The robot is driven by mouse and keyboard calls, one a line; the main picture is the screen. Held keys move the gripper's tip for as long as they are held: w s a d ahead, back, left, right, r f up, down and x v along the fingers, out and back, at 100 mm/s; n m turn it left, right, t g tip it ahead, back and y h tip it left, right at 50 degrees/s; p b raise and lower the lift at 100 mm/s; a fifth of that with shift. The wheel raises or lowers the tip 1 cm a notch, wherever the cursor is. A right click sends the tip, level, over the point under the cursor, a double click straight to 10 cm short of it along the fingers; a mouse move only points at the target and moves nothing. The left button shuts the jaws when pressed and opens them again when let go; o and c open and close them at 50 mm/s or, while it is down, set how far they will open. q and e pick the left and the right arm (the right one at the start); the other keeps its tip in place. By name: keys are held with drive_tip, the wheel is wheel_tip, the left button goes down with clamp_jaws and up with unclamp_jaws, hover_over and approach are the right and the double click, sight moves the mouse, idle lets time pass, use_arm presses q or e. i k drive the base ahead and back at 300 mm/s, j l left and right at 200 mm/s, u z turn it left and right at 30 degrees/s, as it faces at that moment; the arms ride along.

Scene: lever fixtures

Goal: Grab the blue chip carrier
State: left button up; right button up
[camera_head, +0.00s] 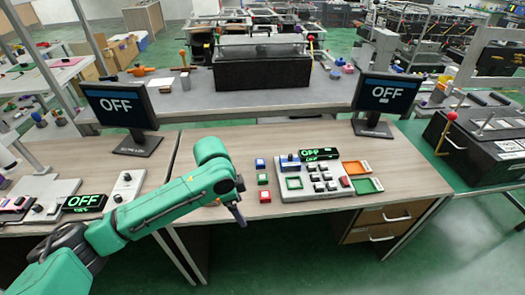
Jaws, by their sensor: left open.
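A small blue block with a pale top, which looks like the blue chip carrier (260,163), lies on the wooden table at the top of a short column. A green block (262,179) and a red block (265,196) lie below it in the picture. My left gripper (238,217) hangs from the green arm near the table's front edge, left of and nearer than the blocks. It is small and dark here, apart from the blocks, and nothing shows in it. My right gripper is not in view.
A grey fixture board (320,190) with switches and a blue part (289,162) stands right of the blocks. An orange tray (355,168) and a green tray (369,186) sit beside it. Two OFF monitors (119,106) (386,94) stand behind. Bare table lies right of the trays.

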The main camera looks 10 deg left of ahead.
sight(260, 164)
drive_tip(key=i, duration=1.1)
